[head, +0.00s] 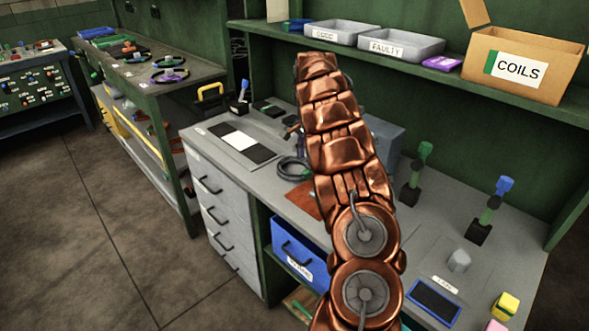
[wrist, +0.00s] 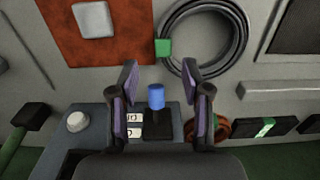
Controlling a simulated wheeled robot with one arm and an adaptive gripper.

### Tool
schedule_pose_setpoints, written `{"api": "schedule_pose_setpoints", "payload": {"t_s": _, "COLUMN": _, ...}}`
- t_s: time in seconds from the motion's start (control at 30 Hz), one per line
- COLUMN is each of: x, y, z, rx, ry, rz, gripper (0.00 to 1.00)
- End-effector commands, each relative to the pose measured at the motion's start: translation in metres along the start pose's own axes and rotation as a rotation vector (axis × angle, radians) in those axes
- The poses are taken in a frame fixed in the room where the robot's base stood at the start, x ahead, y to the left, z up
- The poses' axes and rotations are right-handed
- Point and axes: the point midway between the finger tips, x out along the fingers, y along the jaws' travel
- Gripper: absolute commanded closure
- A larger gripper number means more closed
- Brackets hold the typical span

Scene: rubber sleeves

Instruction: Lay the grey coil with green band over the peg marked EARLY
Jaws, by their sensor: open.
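The grey coil (wrist: 238,62) with its green band (wrist: 163,47) lies flat near the top of the wrist view, beside a brown mat. In the head view the dark coil (head: 291,169) lies on the grey bench, left of my copper arm, which hides part of it. My gripper (wrist: 162,78) is open and empty; its fingertips show below the coil in the wrist view, apart from it. A short grey peg (head: 459,260) stands at the bench's right with a small label (head: 445,284) in front; I cannot read EARLY on it for sure.
Two posts, one green-topped (head: 421,165) and one blue-topped (head: 495,200), stand right of my arm. In the wrist view a blue knob (wrist: 156,97) stands between my fingers on a dark base. A brown coil (wrist: 207,127) lies right of it. A COILS box (head: 515,65) sits on the shelf.

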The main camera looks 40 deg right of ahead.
Motion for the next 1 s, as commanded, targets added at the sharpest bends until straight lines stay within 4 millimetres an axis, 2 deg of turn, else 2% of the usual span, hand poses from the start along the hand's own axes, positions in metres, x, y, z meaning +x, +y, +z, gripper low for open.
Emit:
{"api": "schedule_pose_setpoints", "payload": {"t_s": 0.27, "x": 0.02, "y": -0.001, "z": 0.0, "rx": 0.001, "ry": 0.001, "rz": 0.002, "gripper": 0.52}}
{"api": "schedule_pose_setpoints", "payload": {"t_s": 0.6, "x": 0.054, "y": -0.004, "z": 0.001, "rx": 0.001, "ry": -0.001, "rz": 0.001, "gripper": 0.52}}
{"api": "schedule_pose_setpoints", "payload": {"t_s": 0.93, "x": 0.059, "y": -0.004, "z": 0.001, "rx": 0.0, "ry": 0.0, "rz": 0.0, "gripper": 0.52}}
{"api": "schedule_pose_setpoints", "payload": {"t_s": 1.0, "x": 0.059, "y": -0.004, "z": 0.001, "rx": 0.0, "ry": 0.0, "rz": 0.0, "gripper": 0.57}}
